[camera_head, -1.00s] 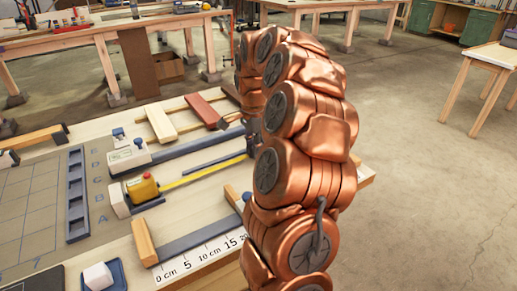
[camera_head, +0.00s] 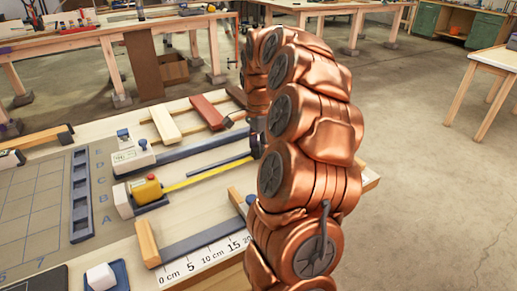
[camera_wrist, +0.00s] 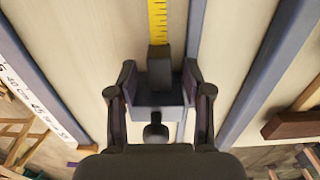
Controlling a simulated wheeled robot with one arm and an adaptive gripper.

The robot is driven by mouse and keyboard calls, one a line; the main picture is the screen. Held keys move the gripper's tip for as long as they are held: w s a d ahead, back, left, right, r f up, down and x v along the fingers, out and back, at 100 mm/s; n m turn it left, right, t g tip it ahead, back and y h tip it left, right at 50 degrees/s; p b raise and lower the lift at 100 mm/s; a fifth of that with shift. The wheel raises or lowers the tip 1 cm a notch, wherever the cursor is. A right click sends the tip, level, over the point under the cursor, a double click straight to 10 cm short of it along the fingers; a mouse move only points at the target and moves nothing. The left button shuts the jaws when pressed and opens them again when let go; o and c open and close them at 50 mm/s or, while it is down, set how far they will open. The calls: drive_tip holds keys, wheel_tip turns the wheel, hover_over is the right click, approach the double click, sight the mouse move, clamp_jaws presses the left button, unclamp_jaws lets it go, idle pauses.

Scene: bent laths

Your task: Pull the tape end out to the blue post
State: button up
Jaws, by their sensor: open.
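The yellow tape measure (camera_head: 147,189) sits in a grey holder on the near bench. Its yellow tape (camera_head: 205,173) is drawn out to the right towards my gripper, and my arm hides its far end in the head view. In the wrist view the tape (camera_wrist: 158,22) runs down to a dark block (camera_wrist: 159,60) at its end. My gripper (camera_wrist: 160,88) is open, with one finger on each side of a wider grey piece below that block. I cannot tell whether the fingers touch it. A small blue piece (camera_head: 250,199) shows beside my arm; I cannot tell whether it is the blue post.
A grey bar with a centimetre scale (camera_head: 205,262) lies in front of the tape. A white device (camera_head: 130,152) with a long grey rail stands behind it. Wooden and red blocks (camera_head: 207,112) lie further back. The bench's right edge is close to my arm.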

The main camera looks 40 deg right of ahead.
wheel_tip(320, 180, up, 11)
idle(0.5)
idle(0.8)
drive_tip(key=s+a+r+n+p, duration=0.1)
drive_tip(key=s+a+n+p, duration=0.1)
drive_tip(key=a+n, duration=0.35)
drive_tip(key=s+a+r+n+p, duration=0.1)
drive_tip(key=s+a+n+p, duration=0.1)
drive_tip(key=a, duration=0.7)
drive_tip(key=s+a+r+n+p, duration=0.1)
drive_tip(key=s+a+n+p, duration=0.2)
drive_tip(key=a, duration=0.4)
drive_tip(key=s+a+f+n+p, duration=0.1)
drive_tip(key=s+a+n, duration=0.2)
drive_tip(key=s, duration=0.3)
drive_tip(key=s+a+f+n+g+p, duration=0.1)
drive_tip(key=s+a+n+p, duration=0.1)
drive_tip(key=s, duration=0.4)
drive_tip(key=s+a+f+n+p, duration=0.1)
drive_tip(key=s+a+n+p, duration=0.1)
drive_tip(key=s+a+n, duration=0.3)
drive_tip(key=shift+s+f+g, duration=0.4)
drive_tip(key=shift+s, duration=0.4)
